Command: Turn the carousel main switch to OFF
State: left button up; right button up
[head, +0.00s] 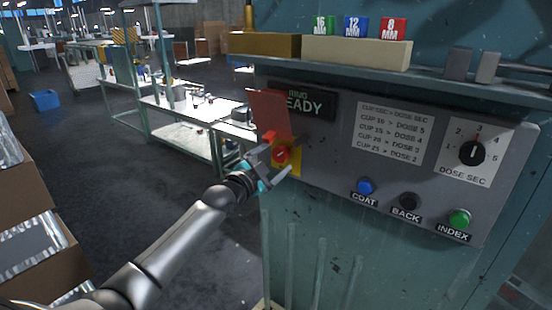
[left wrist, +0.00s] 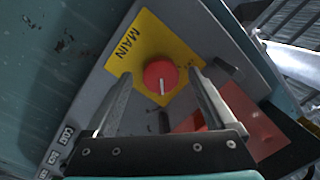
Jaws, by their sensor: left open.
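The main switch is a round red knob (head: 281,155) on a yellow plate at the left end of the grey control panel. In the left wrist view the red knob (left wrist: 161,76) has a short white mark on its lower half, and the yellow plate (left wrist: 127,63) reads MAIN. My left gripper (head: 272,154) is open at the knob. In the left wrist view its two fingers (left wrist: 160,92) stand on either side of the knob, with a gap on each side. Whether they touch it is hard to tell. My right gripper is not in view.
A red flap (head: 269,113) stands raised just above the knob. The panel (head: 330,150) also carries a READY display (head: 304,103), a dose dial (head: 472,153), and blue (head: 366,186), black (head: 409,202) and green (head: 459,218) buttons. A shelf (head: 400,70) juts out above.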

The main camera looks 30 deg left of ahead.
pick_arm(q)
jog(key=shift+w, duration=0.35)
jog(key=c, duration=1.4)
